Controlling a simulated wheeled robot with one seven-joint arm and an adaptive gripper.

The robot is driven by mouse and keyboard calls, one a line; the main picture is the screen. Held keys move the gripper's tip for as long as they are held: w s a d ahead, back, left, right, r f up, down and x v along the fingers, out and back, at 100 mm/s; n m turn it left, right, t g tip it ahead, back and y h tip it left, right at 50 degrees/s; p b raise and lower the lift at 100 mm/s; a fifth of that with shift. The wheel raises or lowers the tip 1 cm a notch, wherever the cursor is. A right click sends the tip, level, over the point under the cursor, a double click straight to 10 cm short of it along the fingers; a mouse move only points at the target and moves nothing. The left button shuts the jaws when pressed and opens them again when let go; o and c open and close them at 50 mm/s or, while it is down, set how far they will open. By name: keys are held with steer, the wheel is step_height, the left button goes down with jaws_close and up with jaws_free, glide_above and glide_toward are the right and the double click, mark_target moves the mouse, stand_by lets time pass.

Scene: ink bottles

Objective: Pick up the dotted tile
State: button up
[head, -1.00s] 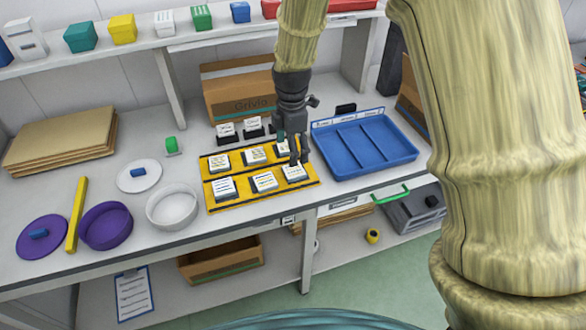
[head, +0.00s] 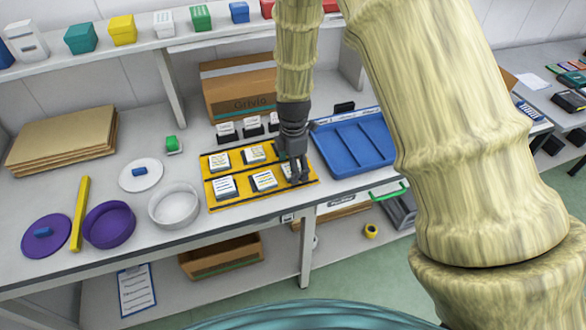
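Several white, square tiles stand in two rows on a yellow tray (head: 235,201) on the bench. Their markings are too small to tell for certain which one is dotted. My gripper (head: 297,177) points down at the right end of the near row, at the tile (head: 287,170) there, which it partly covers. Whether its fingers touch or hold that tile cannot be made out. The near-middle tile (head: 263,181) and near-left tile (head: 225,187) are in plain view. The far-right tile is hidden behind my gripper.
A blue compartment tray (head: 350,150) lies close on the right. Small black holders with white labels (head: 227,132) stand behind the yellow tray, before a cardboard box (head: 238,97). A white bowl (head: 174,206) and a purple bowl (head: 109,226) are on the left.

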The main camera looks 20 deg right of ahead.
steer(key=shift+c, duration=0.4)
steer(key=c, duration=1)
steer(key=shift+c, duration=0.4)
steer(key=shift+w+r, duration=0.1)
steer(key=shift+r, duration=0.05)
